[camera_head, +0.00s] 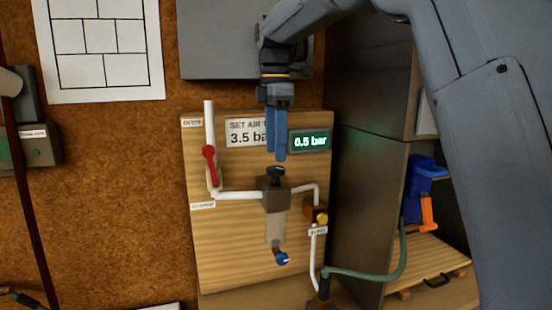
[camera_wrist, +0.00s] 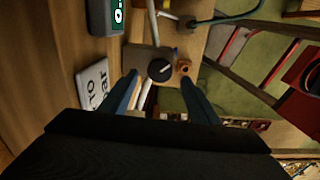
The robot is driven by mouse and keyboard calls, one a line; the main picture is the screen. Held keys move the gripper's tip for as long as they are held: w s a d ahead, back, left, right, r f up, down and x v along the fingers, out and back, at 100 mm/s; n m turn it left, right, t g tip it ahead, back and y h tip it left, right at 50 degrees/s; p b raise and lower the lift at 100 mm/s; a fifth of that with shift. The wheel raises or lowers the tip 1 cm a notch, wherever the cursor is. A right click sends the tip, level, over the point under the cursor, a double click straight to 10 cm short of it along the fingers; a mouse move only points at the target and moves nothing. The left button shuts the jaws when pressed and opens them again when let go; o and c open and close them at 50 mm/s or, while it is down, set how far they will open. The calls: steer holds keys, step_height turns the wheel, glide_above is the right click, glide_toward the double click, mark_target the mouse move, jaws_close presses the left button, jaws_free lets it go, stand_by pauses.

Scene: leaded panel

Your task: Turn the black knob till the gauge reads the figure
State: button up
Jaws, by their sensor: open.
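The black knob (camera_head: 276,171) sits on top of a dark regulator block (camera_head: 276,195) on the wooden panel (camera_head: 237,255). In the wrist view the round knob (camera_wrist: 160,70) shows a pale line on its face and lies between my fingers. My gripper (camera_head: 277,158) points down just above the knob with its blue fingers apart; it also shows in the wrist view (camera_wrist: 160,82). The gripper is empty. The green-lit gauge (camera_head: 310,141) reads 0.5 bar.
A red-handled valve (camera_head: 210,160) stands on the white pipe left of the regulator. A brass fitting with a yellow knob (camera_head: 320,217) is at its right. A dark cabinet (camera_head: 365,190) stands right of the panel, with a green hose (camera_head: 385,276) in front.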

mark_target(276, 168)
steer(key=shift+f+p, duration=0.7)
steer(key=shift+f, duration=1.6)
steer(key=c, duration=1.1)
